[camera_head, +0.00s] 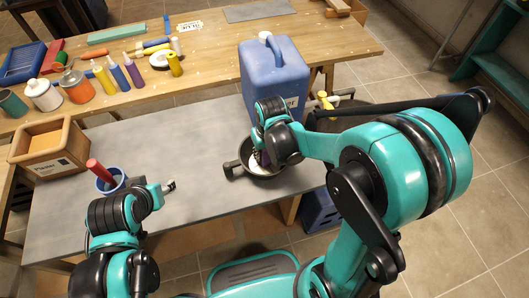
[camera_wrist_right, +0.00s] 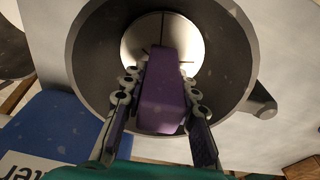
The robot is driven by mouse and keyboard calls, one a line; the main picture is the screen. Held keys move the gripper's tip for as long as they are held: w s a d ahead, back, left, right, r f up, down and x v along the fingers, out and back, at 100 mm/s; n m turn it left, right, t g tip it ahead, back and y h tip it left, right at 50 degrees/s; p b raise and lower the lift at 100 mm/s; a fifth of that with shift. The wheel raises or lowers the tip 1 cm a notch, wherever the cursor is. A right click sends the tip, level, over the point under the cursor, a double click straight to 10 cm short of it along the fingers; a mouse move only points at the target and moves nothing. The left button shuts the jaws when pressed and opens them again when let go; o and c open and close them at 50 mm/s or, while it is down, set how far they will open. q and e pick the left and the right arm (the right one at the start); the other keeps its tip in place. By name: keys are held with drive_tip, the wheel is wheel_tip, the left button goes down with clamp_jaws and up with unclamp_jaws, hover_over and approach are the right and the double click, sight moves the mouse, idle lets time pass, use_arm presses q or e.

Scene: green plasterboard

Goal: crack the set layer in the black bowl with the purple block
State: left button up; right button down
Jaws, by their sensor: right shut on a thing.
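The black bowl (camera_head: 246,150) stands on the grey table top under my right gripper (camera_head: 262,152). In the right wrist view I look into the bowl (camera_wrist_right: 90,60) and see a pale round layer (camera_wrist_right: 140,38) at its bottom, with a few thin dark lines on it. My right gripper is shut on the purple block (camera_wrist_right: 164,92), which points down into the bowl. I cannot tell whether the block touches the layer, as it hides the layer's middle. My left gripper (camera_head: 169,187) is over the table, left of the bowl and apart from it; its jaw state is unclear.
A large blue canister (camera_head: 270,72) stands right behind the bowl. A wooden box (camera_head: 48,148) and a blue cup (camera_head: 108,183) with a red-handled tool are at the left. Bottles and tools crowd the back bench.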

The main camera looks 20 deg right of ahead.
drive_tip(key=shift+s+f+b, duration=0.1)
drive_tip(key=shift+f+b, duration=0.4)
drive_tip(key=shift+f, duration=0.05)
idle(1.3)
drive_tip(key=shift+r+p, duration=2.85)
drive_tip(key=shift+r, duration=0.7)
drive_tip(key=shift+r, duration=0.1)
